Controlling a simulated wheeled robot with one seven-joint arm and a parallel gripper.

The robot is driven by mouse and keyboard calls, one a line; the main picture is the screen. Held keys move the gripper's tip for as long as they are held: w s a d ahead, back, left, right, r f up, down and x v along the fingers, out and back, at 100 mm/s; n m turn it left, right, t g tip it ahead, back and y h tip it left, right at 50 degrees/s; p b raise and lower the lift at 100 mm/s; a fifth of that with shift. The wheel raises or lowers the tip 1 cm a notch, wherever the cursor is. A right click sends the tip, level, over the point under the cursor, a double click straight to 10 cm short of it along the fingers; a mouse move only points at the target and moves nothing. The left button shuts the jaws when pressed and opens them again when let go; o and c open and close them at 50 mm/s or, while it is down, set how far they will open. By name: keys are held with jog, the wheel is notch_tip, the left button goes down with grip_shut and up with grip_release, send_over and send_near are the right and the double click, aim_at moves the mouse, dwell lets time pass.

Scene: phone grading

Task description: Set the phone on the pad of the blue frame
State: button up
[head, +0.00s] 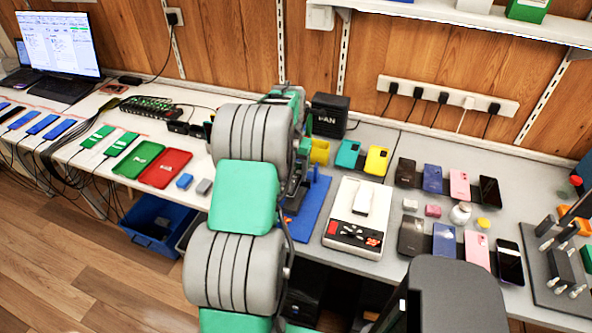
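The blue frame (316,205) lies on the grey bench just right of my arm, its left part hidden behind the arm. Its pad cannot be made out. My gripper (294,186) is mostly hidden behind my arm links, low over or beside the blue frame. Its fingers are not clear, and I cannot tell whether it holds a phone. Several phones lie in two rows at the right, among them a black phone (489,191), a pink phone (459,184) and a dark phone (509,262). Which phone the task means is not clear.
A white tray (345,215) with small tools stands right of the frame. A teal case (348,153) and a yellow case (377,160) lie behind it. A black box (329,113) stands at the wall. Green tray (138,160) and red tray (166,169) lie left.

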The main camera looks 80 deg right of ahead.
aim_at(296, 196)
jog(key=shift+s+d, duration=0.25)
jog(key=shift+s, duration=0.5)
jog(key=shift+f+b, duration=2.35)
jog(key=shift+f, duration=1.6)
jog(key=shift+w+a, duration=0.1)
jog(key=shift+a, duration=0.1)
jog(key=shift+f, duration=0.35)
jog(key=o, duration=1.5)
jog(key=shift+o, duration=0.6)
